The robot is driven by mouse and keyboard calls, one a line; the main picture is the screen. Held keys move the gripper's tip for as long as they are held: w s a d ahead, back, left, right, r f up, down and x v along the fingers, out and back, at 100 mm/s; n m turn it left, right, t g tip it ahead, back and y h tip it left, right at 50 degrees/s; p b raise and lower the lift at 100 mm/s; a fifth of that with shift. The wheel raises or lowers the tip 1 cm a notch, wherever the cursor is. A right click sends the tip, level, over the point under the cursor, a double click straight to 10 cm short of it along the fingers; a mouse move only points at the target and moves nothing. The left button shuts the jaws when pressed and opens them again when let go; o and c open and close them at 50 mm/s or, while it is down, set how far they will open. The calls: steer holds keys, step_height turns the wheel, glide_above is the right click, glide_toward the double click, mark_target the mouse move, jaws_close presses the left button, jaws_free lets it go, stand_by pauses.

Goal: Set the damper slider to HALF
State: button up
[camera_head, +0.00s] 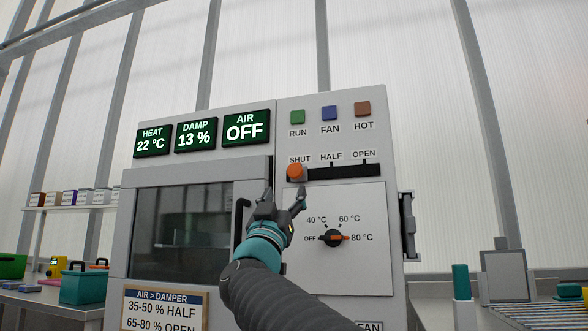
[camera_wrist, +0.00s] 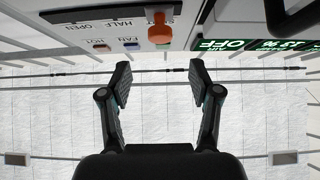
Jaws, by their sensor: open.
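The damper slider's orange knob (camera_head: 296,173) is at the left end of its black slot (camera_head: 345,170), under the SHUT mark, on the grey machine's front panel. HALF is at the slot's middle and OPEN at its right end. The knob also shows in the wrist view (camera_wrist: 160,33), upside down, beyond and between my fingertips. My gripper (camera_head: 284,194) is open and empty, just below and left of the knob in the head view. Its two fingers (camera_wrist: 158,75) stand apart in the wrist view, and I see no contact with the knob.
A door handle (camera_head: 240,220) stands out just left of my gripper. The temperature dial (camera_head: 333,238) is below the slot, pointing at OFF. Displays (camera_head: 246,127) read 22 °C, 13 % and AIR OFF. A sign (camera_head: 165,306) gives 35-50 % HALF, 65-80 % OPEN. The panel right of the knob is clear.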

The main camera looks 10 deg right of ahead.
mark_target(294, 171)
steer(key=p+x, duration=0.3)
steer(key=x, duration=0.8)
steer(key=shift+w+r, duration=0.1)
jaws_close()
